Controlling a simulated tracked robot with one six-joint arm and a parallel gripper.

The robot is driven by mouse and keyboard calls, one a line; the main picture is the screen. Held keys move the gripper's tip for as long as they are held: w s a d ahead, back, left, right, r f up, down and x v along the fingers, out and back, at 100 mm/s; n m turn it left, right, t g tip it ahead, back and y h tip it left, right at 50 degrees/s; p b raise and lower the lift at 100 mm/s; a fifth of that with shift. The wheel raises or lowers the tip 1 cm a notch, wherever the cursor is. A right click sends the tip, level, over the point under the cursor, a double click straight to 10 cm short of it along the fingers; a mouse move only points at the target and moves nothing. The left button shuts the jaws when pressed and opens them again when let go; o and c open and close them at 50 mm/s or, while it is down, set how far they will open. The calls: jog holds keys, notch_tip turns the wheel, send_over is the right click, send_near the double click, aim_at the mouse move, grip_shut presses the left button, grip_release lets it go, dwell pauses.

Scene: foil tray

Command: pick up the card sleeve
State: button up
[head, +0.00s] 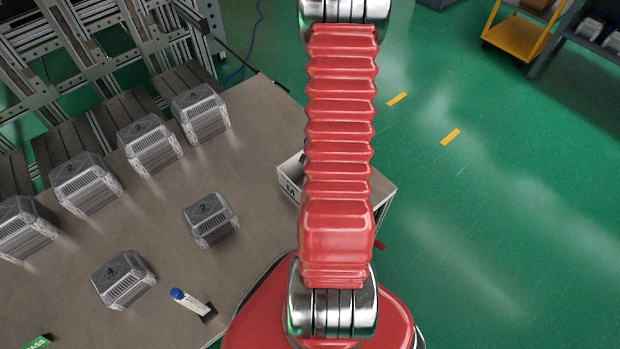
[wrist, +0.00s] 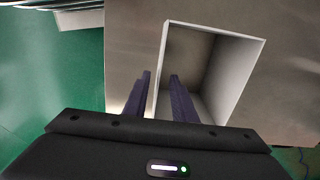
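I cannot pick out a card sleeve for certain in either view. A green piece with partly cut-off white lettering (head: 38,342) lies at the bottom left edge of the head view; I cannot tell whether it is a sleeve. My gripper (wrist: 160,75) shows in the wrist view with its two dark fingers apart and nothing seen between them. It is over or in front of an open white box (wrist: 235,78), whose visible inside looks empty. In the head view my red arm hides the gripper and part of the white box marked M (head: 289,188).
Several grey ribbed, numbered blocks stand on the table (head: 255,130), one near its middle (head: 211,220) and one nearer the front (head: 124,280). A blue-capped white tube (head: 190,302) lies by a dark piece. A yellow cart (head: 520,35) stands on the green floor.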

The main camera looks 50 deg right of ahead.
jog(key=shift+s+a+f, duration=0.1)
jog(key=shift+f, duration=1.2)
jog(key=shift+a+f, duration=0.1)
jog(key=shift+f, duration=1.2)
jog(key=shift+c, duration=0.4)
grip_shut()
